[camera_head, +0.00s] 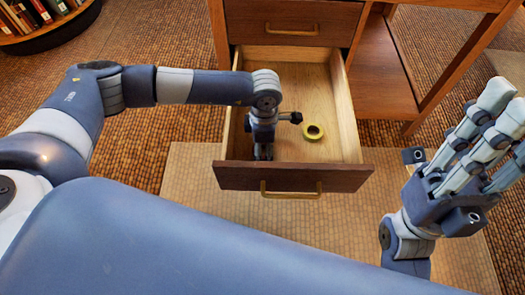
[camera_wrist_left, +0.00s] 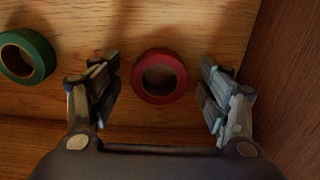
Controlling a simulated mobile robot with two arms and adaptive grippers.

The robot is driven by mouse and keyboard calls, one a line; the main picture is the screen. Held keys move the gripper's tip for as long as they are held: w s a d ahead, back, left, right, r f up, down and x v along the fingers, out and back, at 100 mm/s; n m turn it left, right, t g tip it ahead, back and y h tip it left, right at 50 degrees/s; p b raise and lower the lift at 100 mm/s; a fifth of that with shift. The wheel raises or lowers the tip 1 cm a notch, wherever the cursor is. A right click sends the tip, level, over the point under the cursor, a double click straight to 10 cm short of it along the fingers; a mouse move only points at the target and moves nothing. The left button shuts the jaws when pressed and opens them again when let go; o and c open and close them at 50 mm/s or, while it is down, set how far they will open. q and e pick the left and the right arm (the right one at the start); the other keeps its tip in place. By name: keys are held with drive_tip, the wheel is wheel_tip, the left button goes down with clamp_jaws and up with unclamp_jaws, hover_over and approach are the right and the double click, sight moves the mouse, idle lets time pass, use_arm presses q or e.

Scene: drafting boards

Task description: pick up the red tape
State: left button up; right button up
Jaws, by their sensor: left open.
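The red tape (camera_wrist_left: 160,76) is a roll lying flat on the wooden drawer floor, in the middle of the left wrist view. My left gripper (camera_wrist_left: 160,92) is open, with one finger on each side of the red tape and visible gaps between. In the head view my left gripper (camera_head: 262,151) reaches down into the open drawer, and the red tape is hidden behind it or the drawer front. My right gripper (camera_head: 500,128) is raised at the right, outside the drawer; whether it is open or shut is unclear.
A green tape roll (camera_wrist_left: 27,56) lies left of the red one in the wrist view.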

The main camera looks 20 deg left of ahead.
use_arm(q)
drive_tip(key=c, duration=1)
drive_tip(key=shift+r, duration=0.15)
